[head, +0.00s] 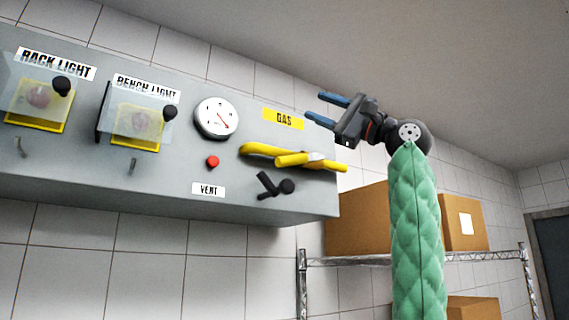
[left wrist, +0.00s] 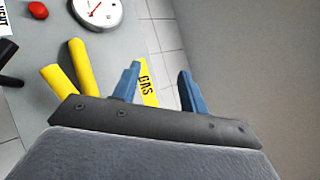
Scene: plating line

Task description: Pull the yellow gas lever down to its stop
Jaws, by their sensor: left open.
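The yellow gas lever (head: 328,165) is on the grey panel, below the yellow GAS label (head: 284,119). Two yellow bars show there, a longer one and a shorter one crossing in front near a pale pivot. They lie nearly level, tipping slightly down to the right; which is the moving handle I cannot tell. My left gripper (head: 315,106) is open and empty, above and right of the bars, not touching them. In the left wrist view the yellow bars (left wrist: 81,65) are left of the open blue fingers (left wrist: 160,69), partly hidden by the gripper body. My right gripper is not in view.
A black knob (head: 275,186) sits just below the lever. A red button (head: 212,162) and a round gauge (head: 217,118) are to its left, then two covered switches (head: 139,124). Cardboard boxes (head: 357,220) stand on a wire shelf (head: 345,260) below right.

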